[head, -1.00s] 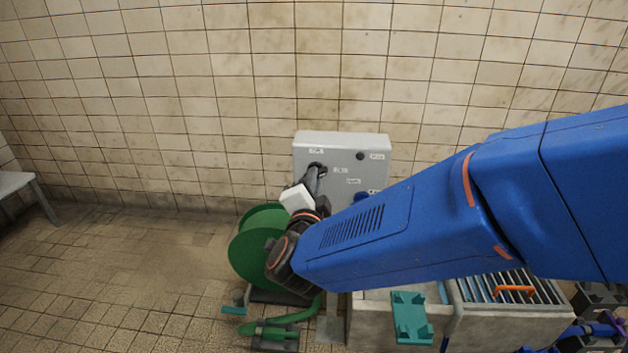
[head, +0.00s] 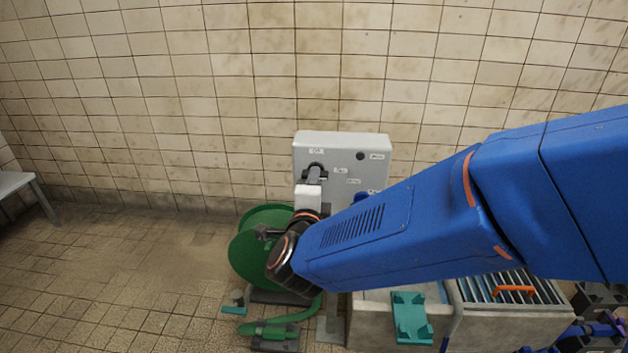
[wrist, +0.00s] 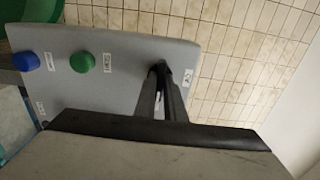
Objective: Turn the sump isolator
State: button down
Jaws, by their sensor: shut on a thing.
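The grey control panel (head: 345,145) stands near the tiled wall, with small white labels too small to read. My gripper (head: 316,170) reaches its upper left part from the front. In the wrist view my gripper (wrist: 161,78) has its two dark fingers close together at the panel face, shut on a small dark knob (wrist: 160,66) beside a label. This appears to be the sump isolator. The fingers hide most of it, so its angle cannot be read. A green button (wrist: 82,62) and a blue button (wrist: 29,61) sit apart from the fingers.
A green hose reel (head: 252,262) stands left of my wrist. A concrete trough (head: 375,325) with a grating (head: 480,288) and a teal bracket (head: 411,318) lies below my arm. The floor at left is clear up to a bench (head: 15,183).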

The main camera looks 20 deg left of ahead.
jog(key=shift+f, duration=0.1)
jog(key=c, duration=1.8)
grip_release()
jog(key=shift+c, duration=0.2)
jog(key=shift+s, duration=0.15)
jog(key=v, duration=1.7)
